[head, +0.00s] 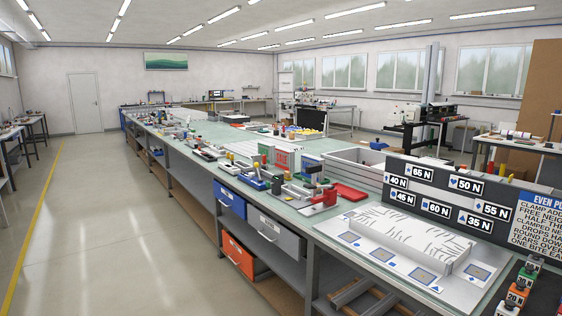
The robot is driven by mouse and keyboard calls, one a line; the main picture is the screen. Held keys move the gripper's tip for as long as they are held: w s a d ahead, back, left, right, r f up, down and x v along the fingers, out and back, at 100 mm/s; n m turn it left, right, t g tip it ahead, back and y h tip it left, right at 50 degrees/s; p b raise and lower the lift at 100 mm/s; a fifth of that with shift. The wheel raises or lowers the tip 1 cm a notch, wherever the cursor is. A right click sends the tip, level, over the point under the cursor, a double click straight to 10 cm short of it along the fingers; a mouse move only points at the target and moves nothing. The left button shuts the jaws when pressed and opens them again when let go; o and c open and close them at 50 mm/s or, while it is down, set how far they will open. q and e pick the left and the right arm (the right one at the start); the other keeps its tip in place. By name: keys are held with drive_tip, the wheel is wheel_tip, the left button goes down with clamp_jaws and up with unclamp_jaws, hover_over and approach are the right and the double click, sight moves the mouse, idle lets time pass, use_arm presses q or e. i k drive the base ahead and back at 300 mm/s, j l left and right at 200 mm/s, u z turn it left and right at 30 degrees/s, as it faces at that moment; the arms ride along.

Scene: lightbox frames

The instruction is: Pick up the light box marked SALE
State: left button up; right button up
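I see no light box that I can read as SALE from here. A small upright panel with red marks and green edges (283,160) stands mid-bench, but its lettering is too small to read. A white low box or tray with dark crack-like lines (400,238) lies on the near right of the bench, with blue-marked square pads along its front. Neither of my grippers is in the picture.
A long green-topped workbench (330,222) runs away to the left, crowded with tools, clamps and bins. A dark board with force labels (450,196) stands at its right. A blue drawer (230,199) is underneath. The grey floor (110,230) at left is clear.

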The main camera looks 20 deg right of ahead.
sight(285, 159)
drive_tip(key=i+z, duration=0.15)
drive_tip(key=i, duration=0.4)
drive_tip(key=i+z, duration=0.15)
drive_tip(key=i, duration=0.4)
drive_tip(key=i+j+z, duration=0.15)
drive_tip(key=i, duration=0.35)
drive_tip(key=i+j+z, duration=0.15)
drive_tip(key=i, duration=0.4)
drive_tip(key=i+j+z, duration=0.15)
drive_tip(key=i, duration=0.4)
drive_tip(key=i+j+z, duration=0.15)
drive_tip(key=i+j, duration=0.15)
drive_tip(key=i, duration=0.2)
drive_tip(key=i+j+z, duration=0.15)
drive_tip(key=i+j, duration=0.15)
drive_tip(key=i, duration=0.2)
